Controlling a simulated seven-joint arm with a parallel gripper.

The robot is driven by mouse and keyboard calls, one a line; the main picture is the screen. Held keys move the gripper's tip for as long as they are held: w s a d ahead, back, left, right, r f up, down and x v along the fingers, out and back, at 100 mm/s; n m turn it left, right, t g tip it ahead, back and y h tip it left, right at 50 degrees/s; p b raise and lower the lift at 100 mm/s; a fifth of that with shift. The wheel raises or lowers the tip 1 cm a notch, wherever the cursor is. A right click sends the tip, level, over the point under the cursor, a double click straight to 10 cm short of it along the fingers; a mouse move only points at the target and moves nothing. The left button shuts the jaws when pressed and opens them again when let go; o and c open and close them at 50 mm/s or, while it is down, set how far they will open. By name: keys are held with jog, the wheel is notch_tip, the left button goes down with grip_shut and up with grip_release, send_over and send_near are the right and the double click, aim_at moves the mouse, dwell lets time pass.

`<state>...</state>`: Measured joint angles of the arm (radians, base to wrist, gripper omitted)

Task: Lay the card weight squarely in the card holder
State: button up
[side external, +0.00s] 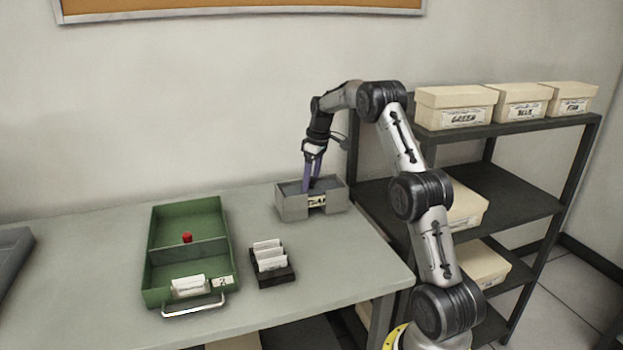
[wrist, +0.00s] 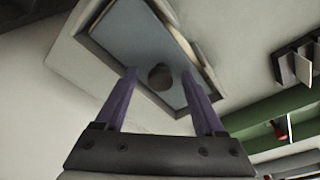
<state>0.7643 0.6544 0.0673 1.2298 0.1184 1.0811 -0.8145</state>
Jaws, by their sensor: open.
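A grey box (side external: 293,207), which I take for the card holder, stands at the table's back right with a label on its front; its rim shows in the wrist view (wrist: 82,52). Inside it lies a flat blue-grey plate (wrist: 140,40) with a dark round knob (wrist: 160,76), which I take for the card weight. A thin cream edge shows along one side of the plate. My gripper (side external: 313,184) points down into the box. In the wrist view its purple fingers (wrist: 159,74) are apart, one on each side of the knob. I cannot tell whether they touch the plate.
A green tray (side external: 153,245) with a divider, a red knob (side external: 187,237) and white cards (side external: 188,287) is at the left. A black rack (side external: 273,279) of cards stands between tray and box. A shelf with labelled boxes (side external: 456,106) is at the right.

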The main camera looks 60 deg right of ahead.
aim_at(317, 190)
jog(key=shift+f, duration=0.1)
notch_tip(317, 190, up, 14)
jog(key=s, duration=0.2)
jog(key=shift+a+f, duration=0.1)
dwell(0.6)
